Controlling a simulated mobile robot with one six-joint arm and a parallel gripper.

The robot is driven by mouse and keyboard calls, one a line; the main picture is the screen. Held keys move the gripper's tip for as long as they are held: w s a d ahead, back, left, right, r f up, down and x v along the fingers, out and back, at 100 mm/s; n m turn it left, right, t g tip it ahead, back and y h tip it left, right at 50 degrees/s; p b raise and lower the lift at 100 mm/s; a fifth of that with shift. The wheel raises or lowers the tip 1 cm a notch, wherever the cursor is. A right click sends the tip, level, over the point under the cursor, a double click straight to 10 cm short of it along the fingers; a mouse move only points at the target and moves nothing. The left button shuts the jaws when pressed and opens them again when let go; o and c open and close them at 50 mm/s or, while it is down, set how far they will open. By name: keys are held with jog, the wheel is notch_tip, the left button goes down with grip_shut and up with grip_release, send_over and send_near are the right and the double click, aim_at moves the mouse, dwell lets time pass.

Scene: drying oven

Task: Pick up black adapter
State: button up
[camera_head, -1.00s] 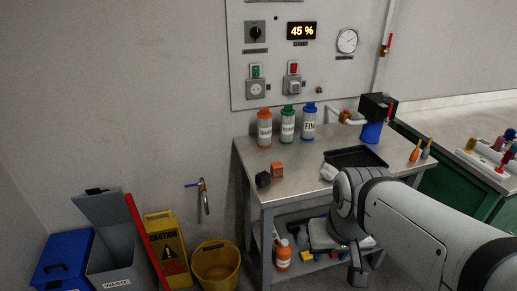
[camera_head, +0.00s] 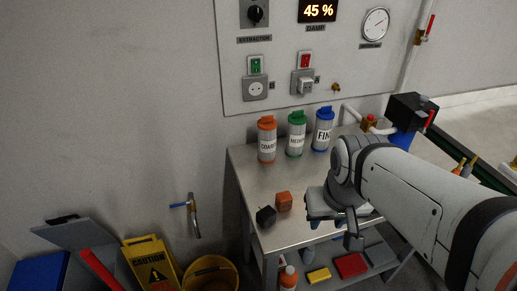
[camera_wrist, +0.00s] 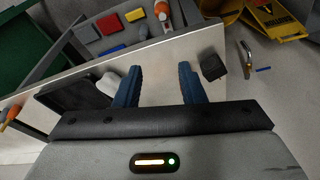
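The black adapter (camera_head: 266,216) is a small dark block on the near left corner of the metal table (camera_head: 258,175). An orange block (camera_head: 284,201) sits close beside it, to the right and slightly behind. In the wrist view the black adapter (camera_wrist: 213,67) lies just right of the right finger, near the table edge, outside the gap between the fingers. My gripper (camera_wrist: 159,82) is open and empty, with two blue fingers apart above the tabletop. In the head view my arm covers the right part of the table.
Three labelled bottles (camera_head: 297,135) stand at the back of the table. A black tray (camera_wrist: 75,95) is left of my fingers in the wrist view. A lower shelf holds a red box (camera_head: 350,265) and other items. A yellow bucket (camera_head: 210,272) stands on the floor at left.

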jog(key=shift+o, duration=0.2)
jog(key=shift+d+r, duration=0.1)
jog(key=shift+o, duration=1.8)
jog(key=w+a+f+n+g, duration=0.1)
jog(key=w+a+n, duration=0.2)
jog(key=w, duration=0.3)
jog(key=shift+w+a+f+n+b, duration=0.3)
jog(key=shift+w+a+f, duration=0.1)
jog(key=shift+a, duration=0.35)
jog(key=n+g, duration=0.2)
jog(key=n, duration=0.2)
send_over(266, 212)
jog(key=f, duration=0.3)
jog(key=shift+s+d+f, duration=0.1)
jog(key=shift+d+f, duration=0.2)
jog(key=shift+f, duration=0.05)
jog(key=shift+a+f, duration=0.15)
jog(key=shift+f, duration=1.9)
jog(key=shift+a+f, duration=0.1)
jog(key=shift+f, duration=1.9)
